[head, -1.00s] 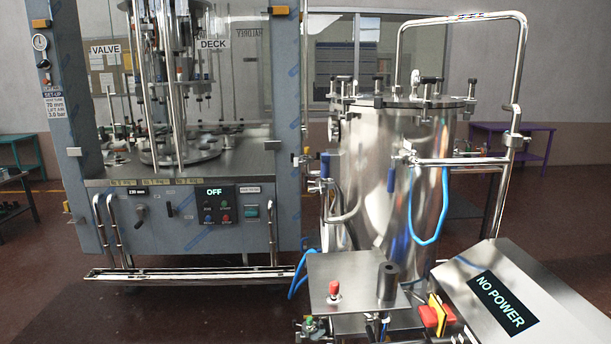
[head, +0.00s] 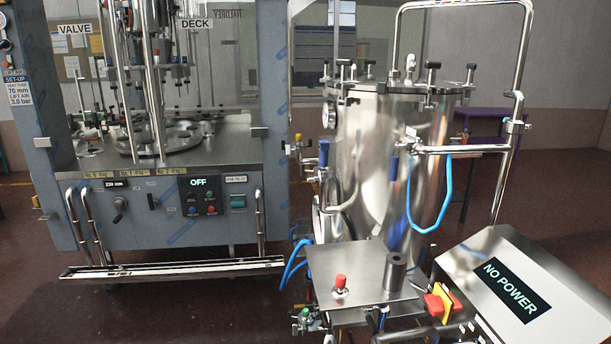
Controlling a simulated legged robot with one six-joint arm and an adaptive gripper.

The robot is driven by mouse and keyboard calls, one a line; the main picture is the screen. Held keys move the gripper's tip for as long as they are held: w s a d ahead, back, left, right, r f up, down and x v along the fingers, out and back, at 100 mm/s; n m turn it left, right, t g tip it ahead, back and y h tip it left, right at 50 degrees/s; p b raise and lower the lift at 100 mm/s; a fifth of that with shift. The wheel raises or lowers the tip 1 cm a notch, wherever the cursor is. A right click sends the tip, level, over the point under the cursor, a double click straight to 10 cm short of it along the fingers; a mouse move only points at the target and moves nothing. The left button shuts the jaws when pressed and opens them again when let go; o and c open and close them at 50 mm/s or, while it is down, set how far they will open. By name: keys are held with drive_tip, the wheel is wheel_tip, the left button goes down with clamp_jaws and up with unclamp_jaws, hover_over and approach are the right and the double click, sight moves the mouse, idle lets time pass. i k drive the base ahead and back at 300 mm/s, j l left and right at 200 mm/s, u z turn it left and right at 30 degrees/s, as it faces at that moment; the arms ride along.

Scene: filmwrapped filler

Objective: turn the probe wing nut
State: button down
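I cannot single out the probe wing nut in the head view. A polished steel tank (head: 385,165) stands right of centre. Its lid (head: 390,86) carries several dark-knobbed fasteners (head: 434,72) around the rim and a pale upright fitting (head: 410,65); these are too small to tell whether one is a wing nut. The filler machine (head: 160,210) at left has upright steel rods over a round deck, and its panel (head: 203,196) reads OFF. My gripper is not in view.
A steel shelf (head: 355,270) with a red button (head: 341,281) and a dark cylinder stands before the tank. A box (head: 510,285) reading NO POWER and a red-yellow switch (head: 442,302) are at lower right. Blue hoses (head: 443,200) hang by the tank. Open floor lies lower left.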

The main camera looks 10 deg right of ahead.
sight(311, 178)
drive_tip(key=j+z, duration=0.25)
drive_tip(key=j, duration=0.4)
drive_tip(key=k+j+z, duration=0.25)
drive_tip(key=j, duration=0.4)
drive_tip(key=i+j+z, duration=0.1)
drive_tip(key=i+j, duration=1)
drive_tip(key=j, duration=0.2)
drive_tip(key=i+z, duration=0.05)
